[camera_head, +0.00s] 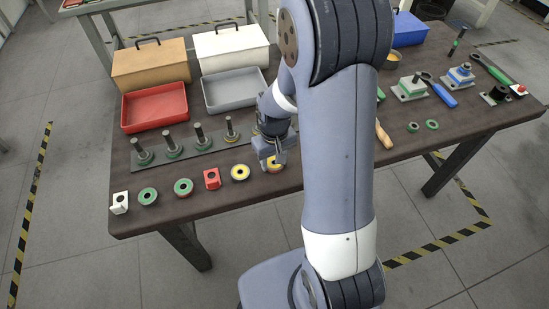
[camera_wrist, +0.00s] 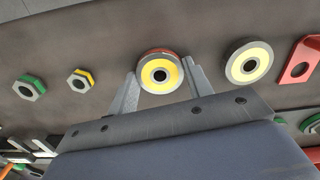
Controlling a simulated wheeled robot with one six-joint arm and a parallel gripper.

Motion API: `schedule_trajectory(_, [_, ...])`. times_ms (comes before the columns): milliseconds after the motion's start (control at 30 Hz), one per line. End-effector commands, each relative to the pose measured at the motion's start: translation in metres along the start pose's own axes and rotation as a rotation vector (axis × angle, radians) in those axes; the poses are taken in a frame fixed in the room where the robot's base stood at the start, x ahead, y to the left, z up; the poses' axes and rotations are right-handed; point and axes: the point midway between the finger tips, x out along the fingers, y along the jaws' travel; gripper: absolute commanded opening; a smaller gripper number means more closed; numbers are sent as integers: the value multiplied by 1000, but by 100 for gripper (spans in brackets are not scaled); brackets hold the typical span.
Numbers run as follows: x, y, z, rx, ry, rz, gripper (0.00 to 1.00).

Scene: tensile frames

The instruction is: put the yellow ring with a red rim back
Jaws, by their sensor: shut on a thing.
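The yellow ring with a red rim (camera_wrist: 160,86) lies between my fingertips in the wrist view, with red showing along its upper edge. My gripper (camera_wrist: 160,76) is shut on it from both sides. In the head view my gripper (camera_head: 271,162) is low over the table's front part, and the ring (camera_head: 279,160) is partly hidden by it. I cannot tell whether the ring touches the table. A second yellow ring (camera_wrist: 248,77) with a dark grey rim lies just to the right in the wrist view; it also shows in the head view (camera_head: 240,179).
A dark rack (camera_head: 185,154) with several upright pegs stands behind the row of parts. Red (camera_head: 155,107) and grey (camera_head: 235,92) trays are farther back.

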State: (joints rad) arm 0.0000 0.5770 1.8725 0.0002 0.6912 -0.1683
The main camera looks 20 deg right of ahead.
Motion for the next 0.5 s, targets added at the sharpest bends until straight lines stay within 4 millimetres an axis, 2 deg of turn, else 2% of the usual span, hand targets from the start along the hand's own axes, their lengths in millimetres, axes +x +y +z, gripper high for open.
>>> schedule_trajectory(267, [4,0,0,0,0,0,25])
schedule_trajectory(300, [4,0,0,0,0,0,49])
schedule_trajectory(500, [3,0,0,0,0,0,65])
